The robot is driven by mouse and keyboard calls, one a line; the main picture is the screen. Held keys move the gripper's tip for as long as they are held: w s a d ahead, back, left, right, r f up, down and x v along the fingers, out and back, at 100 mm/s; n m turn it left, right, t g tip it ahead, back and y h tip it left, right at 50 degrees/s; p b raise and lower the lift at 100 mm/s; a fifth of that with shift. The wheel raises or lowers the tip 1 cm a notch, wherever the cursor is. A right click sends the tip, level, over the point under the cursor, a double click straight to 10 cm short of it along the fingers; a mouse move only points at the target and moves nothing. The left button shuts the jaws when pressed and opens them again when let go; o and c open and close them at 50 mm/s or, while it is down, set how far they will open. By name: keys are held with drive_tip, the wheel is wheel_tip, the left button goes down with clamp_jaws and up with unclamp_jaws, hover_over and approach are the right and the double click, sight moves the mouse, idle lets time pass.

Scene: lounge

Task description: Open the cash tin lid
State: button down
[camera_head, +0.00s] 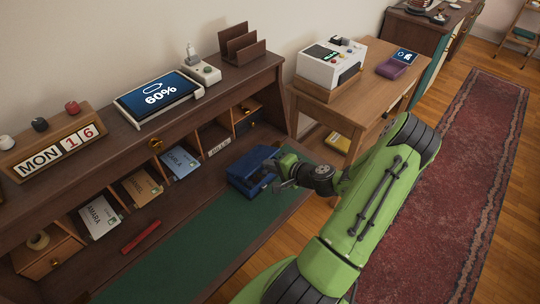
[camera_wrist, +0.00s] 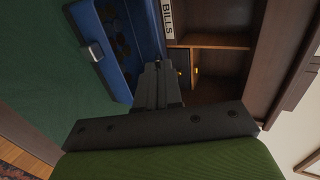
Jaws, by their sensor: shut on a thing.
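The blue cash tin (camera_head: 240,186) stands on the desk at the far end of the green mat. In the wrist view its box (camera_wrist: 122,75) is open to view, with several dark round coins inside and a metal latch (camera_wrist: 92,52) on its front. My gripper (camera_head: 280,168) is at the tin's right end. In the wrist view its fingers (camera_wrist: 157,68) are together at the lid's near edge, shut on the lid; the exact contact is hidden.
Pigeonholes with envelopes (camera_head: 181,162) run along the back of the desk. A red stick (camera_head: 141,237) lies left of the green mat (camera_head: 185,255). A side table (camera_head: 375,98) with a white machine (camera_head: 325,68) stands behind my arm.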

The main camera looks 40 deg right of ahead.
drive_tip(key=w+r+g+p, duration=0.3)
drive_tip(key=p, duration=0.3)
drive_tip(key=w+r+g+p, duration=0.3)
drive_tip(key=r+p, duration=0.1)
drive_tip(key=p, duration=0.2)
drive_tip(key=shift+w+a, duration=0.15)
drive_tip(key=shift+w, duration=0.05)
drive_tip(key=w+g+b, duration=0.2)
drive_tip(key=w, duration=0.8)
drive_tip(key=shift+a+r+b, duration=0.25)
drive_tip(key=shift+r+b, duration=0.1)
drive_tip(key=shift+r, duration=0.1)
drive_tip(key=c, duration=1.6)
unclamp_jaws()
wheel_tip(320, 180, up, 15)
hover_over(257, 160)
drive_tip(key=w, duration=0.4)
drive_tip(key=shift+w+a+f, duration=0.1)
drive_tip(key=shift+a+f, duration=0.05)
